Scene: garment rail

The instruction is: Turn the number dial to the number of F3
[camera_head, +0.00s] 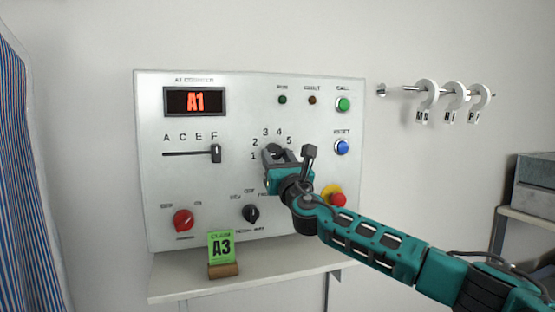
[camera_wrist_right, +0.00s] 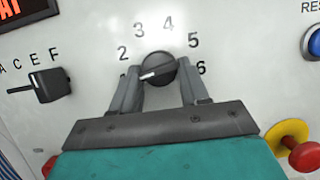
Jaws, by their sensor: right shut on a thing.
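The number dial (camera_wrist_right: 158,68) is a round dark knob with the numbers 1 to 6 arced around it. Its white mark points left and slightly down, towards the 1 side; the left finger partly covers that spot. My right gripper (camera_wrist_right: 160,88) has one finger on each side of the dial and is shut on it; it also shows in the head view (camera_head: 283,154). The letter slider (camera_head: 216,153) stands at F, at the right end of its slot. My left gripper is not in view.
The panel (camera_head: 240,90) also carries a green button (camera_head: 343,104), a blue button (camera_head: 342,147), a red knob (camera_head: 183,220), a black selector (camera_head: 250,213) and a red-yellow stop button (camera_head: 338,199). Hooks with tags (camera_head: 453,95) hang right.

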